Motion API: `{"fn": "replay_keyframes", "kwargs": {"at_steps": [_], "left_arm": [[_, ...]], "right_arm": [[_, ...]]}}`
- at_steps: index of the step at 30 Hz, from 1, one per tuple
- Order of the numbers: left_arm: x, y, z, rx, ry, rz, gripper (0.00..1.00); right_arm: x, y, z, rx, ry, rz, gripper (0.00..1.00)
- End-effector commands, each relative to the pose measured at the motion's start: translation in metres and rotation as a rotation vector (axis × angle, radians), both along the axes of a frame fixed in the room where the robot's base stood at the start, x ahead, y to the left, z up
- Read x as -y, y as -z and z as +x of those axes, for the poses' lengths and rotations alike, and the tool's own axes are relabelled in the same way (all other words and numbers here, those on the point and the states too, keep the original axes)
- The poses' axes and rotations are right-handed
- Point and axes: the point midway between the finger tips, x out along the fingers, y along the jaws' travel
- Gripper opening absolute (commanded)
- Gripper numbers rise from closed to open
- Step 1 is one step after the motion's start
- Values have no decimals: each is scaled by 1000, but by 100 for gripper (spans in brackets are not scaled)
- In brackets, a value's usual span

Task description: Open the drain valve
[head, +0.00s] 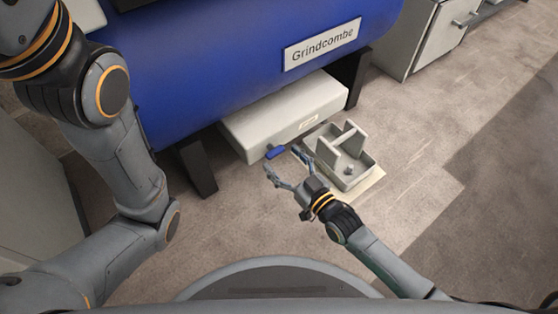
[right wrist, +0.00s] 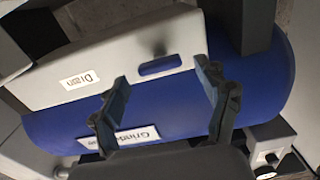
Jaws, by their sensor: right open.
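The drain valve shows as a small blue lever handle (head: 275,152) at the front of a pale grey box (head: 245,125) under the blue tank. In the right wrist view the blue handle (right wrist: 160,65) lies across the picture, beyond the gap between my fingertips. A "Drain" label (right wrist: 80,78) is on the box face beside it. My right gripper (head: 283,161) is open and empty, close in front of the handle, one finger toward each end. I cannot tell whether it touches. My left arm shows at the left; its gripper is out of view.
The blue tank (head: 230,75) with a "Grindcombe" plate (head: 321,45) hangs over the box on dark legs (head: 197,166). A grey tray (head: 368,177) with a raised handle stands on the floor just right of my right gripper. Grey cabinets (head: 440,35) stand behind; floor at right is clear.

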Motion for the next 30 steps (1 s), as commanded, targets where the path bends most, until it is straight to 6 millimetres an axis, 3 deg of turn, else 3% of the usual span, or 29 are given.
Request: {"fn": "replay_keyframes", "kwargs": {"at_steps": [6, 15, 23, 24, 30], "left_arm": [[0, 13, 0, 1, 0, 1, 42], [0, 12, 0, 1, 0, 1, 42], [0, 12, 0, 1, 0, 1, 42], [0, 12, 0, 1, 0, 1, 42], [0, 11, 0, 0, 0, 1, 42]], "right_arm": [[-11, 1, 16, 0, 1, 0, 75], [-12, 0, 17, -1, 1, -1, 75], [-12, 0, 17, 0, 1, 0, 25], [-12, 0, 17, 0, 1, 0, 21], [-12, -1, 17, -5, 0, 7, 21]]}}
